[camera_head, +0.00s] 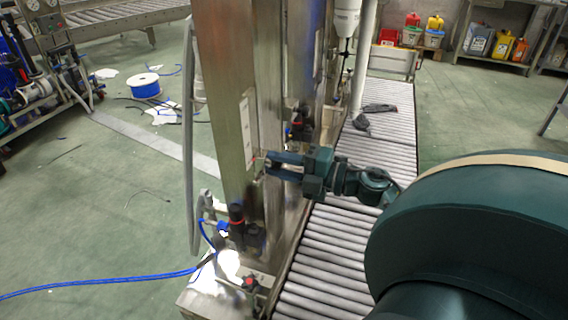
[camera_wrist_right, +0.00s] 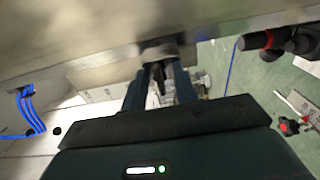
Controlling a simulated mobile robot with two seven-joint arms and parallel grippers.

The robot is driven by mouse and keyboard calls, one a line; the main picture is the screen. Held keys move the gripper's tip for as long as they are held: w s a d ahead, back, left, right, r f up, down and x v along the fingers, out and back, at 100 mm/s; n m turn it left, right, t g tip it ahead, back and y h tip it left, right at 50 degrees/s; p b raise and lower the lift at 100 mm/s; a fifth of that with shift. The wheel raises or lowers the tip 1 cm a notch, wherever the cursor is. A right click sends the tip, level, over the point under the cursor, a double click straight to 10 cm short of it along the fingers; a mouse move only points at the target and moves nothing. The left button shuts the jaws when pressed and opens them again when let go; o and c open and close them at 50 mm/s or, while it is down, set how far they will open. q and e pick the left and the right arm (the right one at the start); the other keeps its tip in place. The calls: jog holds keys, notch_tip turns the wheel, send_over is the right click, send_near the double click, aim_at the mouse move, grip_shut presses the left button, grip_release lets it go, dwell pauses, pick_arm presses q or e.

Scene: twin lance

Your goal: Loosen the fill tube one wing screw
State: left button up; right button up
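My right gripper (camera_head: 268,164) is at the steel column (camera_head: 226,90), with its fingers pointing left at the column's side. In the right wrist view the two fingers (camera_wrist_right: 159,82) stand apart, with a gap between them. A small dark part (camera_wrist_right: 157,76), possibly the wing screw, shows in that gap under a metal block (camera_wrist_right: 160,50). I cannot tell whether the fingers touch it. In the head view the screw is hidden or too small to make out. I cannot tell which part is fill tube one. My left gripper is not in view.
A blue hose (camera_head: 110,281) lies on the floor at left. A red-and-black knob (camera_head: 249,282) sits at the column's base. My large arm link fills the right foreground.

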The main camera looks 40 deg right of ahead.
grip_shut()
jog(key=n+b, duration=0.1)
jog(key=n, duration=0.2)
jog(key=shift+a+n, duration=0.1)
jog(key=shift+n, duration=0.7)
jog(key=shift+f+n+b, duration=0.1)
jog(key=shift+n+b, duration=0.6)
jog(key=shift+n, duration=0.3)
jog(key=shift+n+b, duration=0.35)
jog(key=shift+n, duration=0.65)
jog(key=shift+r, duration=0.2)
